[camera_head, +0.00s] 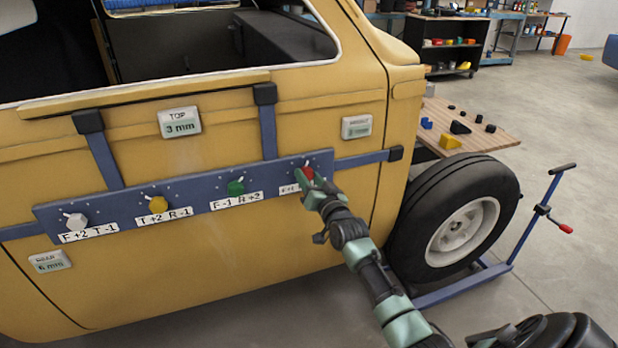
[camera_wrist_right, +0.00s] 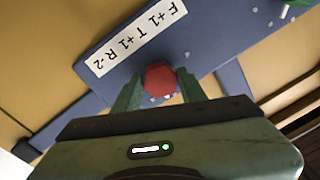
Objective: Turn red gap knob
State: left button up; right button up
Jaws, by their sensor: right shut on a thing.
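The red knob (camera_head: 307,172) sits at the right end of a blue bar fixed across the yellow car door. My right gripper (camera_head: 304,186) reaches it from the lower right. In the right wrist view the red knob (camera_wrist_right: 159,79) is between the two green fingers of my right gripper (camera_wrist_right: 158,88), which are shut on it. A label beside it reads "F+1 T+1 R-2". My left gripper is not in view.
White (camera_head: 76,221), yellow (camera_head: 158,204) and green (camera_head: 236,187) knobs sit along the blue bar (camera_head: 120,200). Displays on the door include TOP (camera_head: 180,122), reading 3 mm, and another (camera_head: 50,261) reading 6 mm. A wheel (camera_head: 455,220) and wooden table (camera_head: 470,135) stand right.

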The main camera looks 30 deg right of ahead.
jog(key=m, duration=0.5)
jog(key=shift+f+m, duration=0.1)
jog(key=shift+m, duration=0.3)
dwell(0.4)
jog(key=o, duration=1.4)
jog(key=shift+c, duration=0.2)
jog(key=s+a, duration=0.1)
jog(key=s, duration=0.6)
jog(key=shift+s+a+f, duration=0.15)
jog(key=shift+s+a, duration=0.15)
